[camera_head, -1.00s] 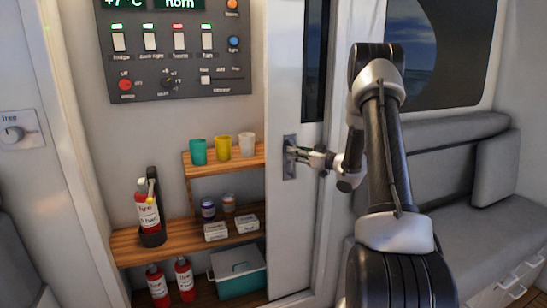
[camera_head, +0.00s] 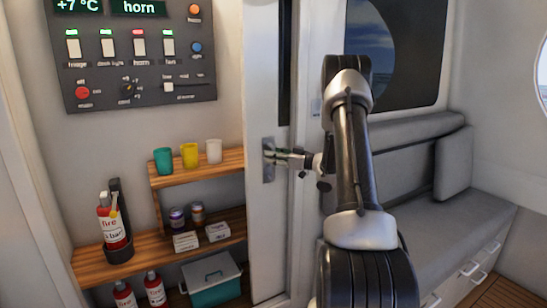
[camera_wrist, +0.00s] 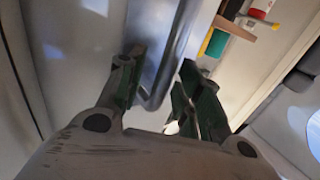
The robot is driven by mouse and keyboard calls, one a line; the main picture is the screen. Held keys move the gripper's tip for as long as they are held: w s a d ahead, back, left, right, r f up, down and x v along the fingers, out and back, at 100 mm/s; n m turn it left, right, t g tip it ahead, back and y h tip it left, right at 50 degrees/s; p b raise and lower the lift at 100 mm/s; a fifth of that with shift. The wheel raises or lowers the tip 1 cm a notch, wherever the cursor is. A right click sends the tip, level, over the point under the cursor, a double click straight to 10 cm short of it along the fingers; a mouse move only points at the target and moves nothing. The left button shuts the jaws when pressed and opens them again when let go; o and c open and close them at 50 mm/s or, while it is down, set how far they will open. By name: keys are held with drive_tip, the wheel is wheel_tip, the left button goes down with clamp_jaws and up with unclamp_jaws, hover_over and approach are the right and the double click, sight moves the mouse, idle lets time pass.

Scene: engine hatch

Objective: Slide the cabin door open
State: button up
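The exact finger contact is partly hidden by the bar.
Wooden shelves (camera_head: 150,240) left of the door hold cups, jars, boxes and a fire extinguisher (camera_head: 113,225). A control panel (camera_head: 135,58) hangs above. A cool box (camera_head: 212,280) stands below. A grey bench (camera_head: 440,210) lines the right side; floor shows at lower right.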

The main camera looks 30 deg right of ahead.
drive_tip(key=shift+s, duration=0.1)
drive_tip(key=v, duration=1.1)
drive_tip(key=shift+s+d, duration=0.2)
drive_tip(key=shift+s, duration=0.15)
drive_tip(key=shift+f, duration=0.1)
